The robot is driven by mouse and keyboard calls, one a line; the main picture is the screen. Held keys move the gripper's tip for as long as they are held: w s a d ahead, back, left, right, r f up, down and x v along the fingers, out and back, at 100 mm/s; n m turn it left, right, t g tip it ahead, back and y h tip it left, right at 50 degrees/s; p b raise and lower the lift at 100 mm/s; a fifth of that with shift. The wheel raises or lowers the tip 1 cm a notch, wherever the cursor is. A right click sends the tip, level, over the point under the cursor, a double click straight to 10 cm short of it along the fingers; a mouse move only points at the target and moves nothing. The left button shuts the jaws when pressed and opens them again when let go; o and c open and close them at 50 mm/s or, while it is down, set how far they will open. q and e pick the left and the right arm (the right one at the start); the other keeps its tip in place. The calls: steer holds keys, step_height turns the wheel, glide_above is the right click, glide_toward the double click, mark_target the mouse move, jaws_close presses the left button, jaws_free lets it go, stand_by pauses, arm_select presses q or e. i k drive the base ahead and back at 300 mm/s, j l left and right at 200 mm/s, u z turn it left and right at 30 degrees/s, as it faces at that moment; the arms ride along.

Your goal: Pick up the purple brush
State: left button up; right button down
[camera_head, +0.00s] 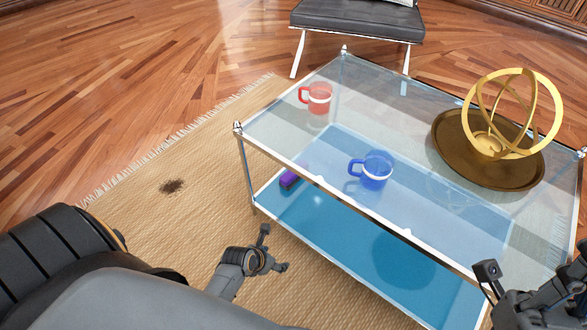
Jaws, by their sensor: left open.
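The purple brush (288,181) lies on the blue lower shelf (330,223) of the glass table, near its left end. It shows partly past the table's edge, and part of it is seen through the glass top or hidden by the frame. My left gripper (273,248) is open and empty above the rug, to the left of the table's front edge and below the brush in the picture. It is apart from the brush. My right gripper (490,285) shows in part at the lower right, near the table's front right; its fingers are not clear.
A red mug (318,97), a blue mug (377,171) and a bronze tray (447,142) with a golden ring sculpture (543,117) stand on the glass top (385,110). A dark bench (357,20) stands behind. The woven rug (215,165) has a dark dirt patch (172,186).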

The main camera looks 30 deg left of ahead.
mark_target(289, 179)
steer(key=i+j, duration=0.7)
